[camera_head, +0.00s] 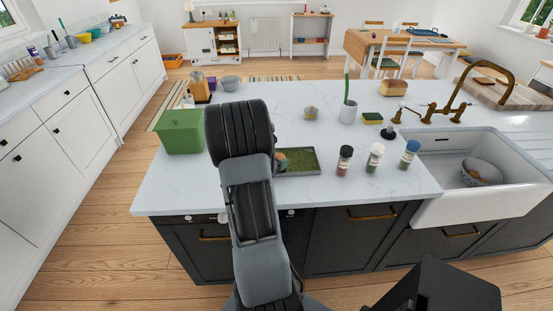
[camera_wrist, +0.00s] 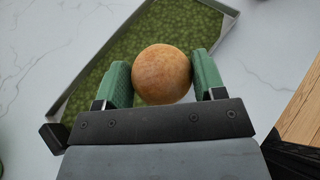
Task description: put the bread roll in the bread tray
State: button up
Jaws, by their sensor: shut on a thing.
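A round, golden-brown bread roll (camera_wrist: 162,72) sits between the two green fingers of my gripper (camera_wrist: 163,78) in the wrist view. The fingers are shut on its sides. A shallow tray (camera_head: 318,160) with a grey rim and a speckled green floor lies on the island counter. In the wrist view the tray (camera_wrist: 112,40) shows behind the roll, and the roll overlaps its green floor. I cannot tell how high the roll is above it. In the head view my arm hides most of the gripper and the tray's left end.
On the white counter (camera_head: 250,195) stand a green bin (camera_head: 181,131) at left and several jars, one with a blue lid (camera_head: 409,155), right of the tray. A white cup (camera_head: 348,112), a loaf (camera_head: 393,88) and a sponge (camera_head: 373,118) are farther back. The sink (camera_head: 440,168) is at right.

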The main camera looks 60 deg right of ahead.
jog(key=shift+f, duration=0.15)
jog(key=shift+f+b, duration=0.15)
jog(key=shift+b, duration=0.2)
jog(key=o, duration=0.9)
jog(key=shift+a+r+p, duration=0.15)
jog(key=shift+r+p, duration=0.2)
jog(key=shift+r, duration=0.05)
jog(key=a+r+m+t+y, duration=0.2)
jog(key=a+r+m+y, duration=0.2)
jog(key=a, duration=0.9)
jog(key=a+r+m+t+y, duration=0.2)
jog(key=a+m, duration=0.4)
jog(key=a, duration=0.8)
jog(key=a+r+m+t+y+b, duration=0.1)
jog(key=a+r+m+y, duration=0.4)
jog(key=a, duration=0.9)
jog(key=shift+w+a+r+m+t+y, duration=0.3)
jog(key=shift+m+t+y, duration=0.2)
jog(key=shift+t+y, duration=0.5)
